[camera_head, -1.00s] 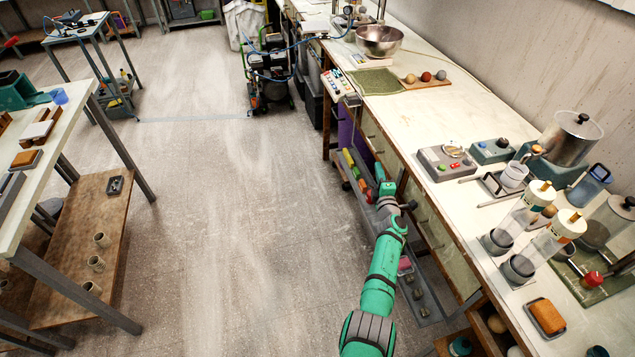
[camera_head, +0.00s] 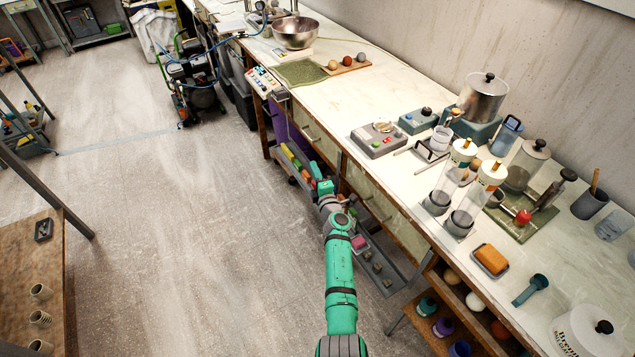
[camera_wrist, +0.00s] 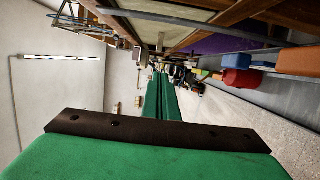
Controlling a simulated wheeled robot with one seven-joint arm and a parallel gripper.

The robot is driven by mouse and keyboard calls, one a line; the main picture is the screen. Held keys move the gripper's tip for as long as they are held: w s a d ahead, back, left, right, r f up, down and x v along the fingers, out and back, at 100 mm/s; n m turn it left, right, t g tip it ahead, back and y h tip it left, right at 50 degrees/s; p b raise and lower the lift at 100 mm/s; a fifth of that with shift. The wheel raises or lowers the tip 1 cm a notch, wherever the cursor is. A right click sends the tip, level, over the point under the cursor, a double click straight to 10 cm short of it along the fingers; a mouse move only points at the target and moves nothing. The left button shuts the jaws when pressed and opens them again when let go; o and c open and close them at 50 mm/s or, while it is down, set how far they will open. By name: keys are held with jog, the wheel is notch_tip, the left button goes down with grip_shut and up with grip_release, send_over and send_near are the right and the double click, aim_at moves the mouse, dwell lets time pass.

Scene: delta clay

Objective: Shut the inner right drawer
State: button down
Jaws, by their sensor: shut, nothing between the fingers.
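The long workbench at right has cream drawer fronts (camera_head: 316,137) with small handles along its aisle side. In the head view they are steeply foreshortened, and my arm and gripper are in front of part of them. I cannot tell which is the inner right drawer or how far any drawer stands out. My gripper (camera_head: 325,187) is low beside the bench, at about the middle of the drawer row. In the wrist view its green fingers (camera_wrist: 160,97) are together and empty. A cream panel (camera_wrist: 147,22) lies ahead at the top of that view; contact is not visible.
A low grey shelf under the bench holds coloured blocks (camera_head: 358,242); a red piece (camera_wrist: 240,78) and other blocks show close by in the wrist view. The benchtop carries glass cylinders (camera_head: 455,170) and a grey device (camera_head: 378,140). The floor (camera_head: 190,230) left of my arm is clear.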

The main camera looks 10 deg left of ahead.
jog(key=s+d+f+m+t+h, duration=0.15)
jog(key=s+m, duration=0.55)
jog(key=s, duration=1.1)
jog(key=s+d+f+m+t+h, duration=0.2)
jog(key=s+m, duration=0.5)
jog(key=s, duration=1.1)
jog(key=s+d+r+m+g+h, duration=0.1)
jog(key=s+d+r+m, duration=0.2)
jog(key=s, duration=0.6)
jog(key=s+d+r+m+g+h, duration=0.1)
jog(key=s+d+r+m+h, duration=0.1)
jog(key=s+d, duration=0.5)
jog(key=s+d+r+m+g+h, duration=0.2)
jog(key=s+d+r+m, duration=0.2)
jog(key=s, duration=0.9)
notch_tip(320, 180, up, 2)
jog(key=shift+d+m, duration=0.4)
jog(key=shift+d, duration=0.15)
jog(key=shift+s, duration=0.1)
